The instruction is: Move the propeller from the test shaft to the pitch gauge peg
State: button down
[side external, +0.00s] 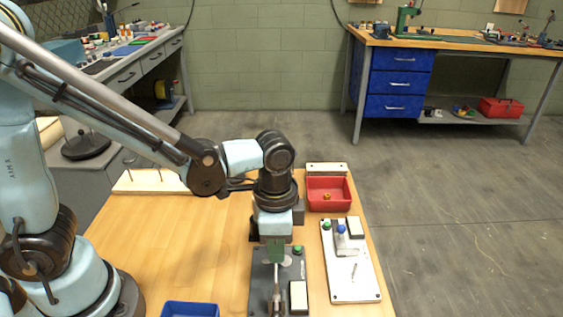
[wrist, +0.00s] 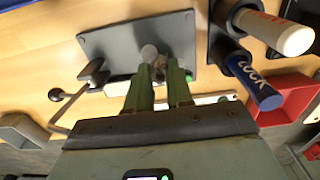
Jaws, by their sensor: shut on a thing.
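My gripper (side external: 276,262) points down over the dark base plate (side external: 262,272) at the front of the table. In the wrist view its green fingers (wrist: 160,74) are closed on a small brownish part, seemingly the propeller (wrist: 159,65), mostly hidden between the fingertips. A round grey knob or shaft end (wrist: 148,52) shows beside it, over the grey plate (wrist: 115,42). I cannot tell whether the propeller is still on the shaft. The white plate (side external: 367,290) to the right, apparently the pitch gauge, carries a grey bracket, a blue knob, a green knob and a thin upright peg (side external: 354,271).
A red bin (side external: 328,206) holding a small orange item stands behind the white plate. A blue bin (side external: 190,309) is at the front. A board with pegs (side external: 150,183) lies at back left. The wrist view shows blue and white handles (wrist: 255,82) nearby. The table's left-middle is clear.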

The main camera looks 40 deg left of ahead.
jog(key=shift+f, duration=0.9)
dwell(0.4)
jog(key=c, duration=0.9)
grip_release()
notch_tip(320, 180, up, 16)
jog(key=shift+r, duration=0.1)
dwell(0.7)
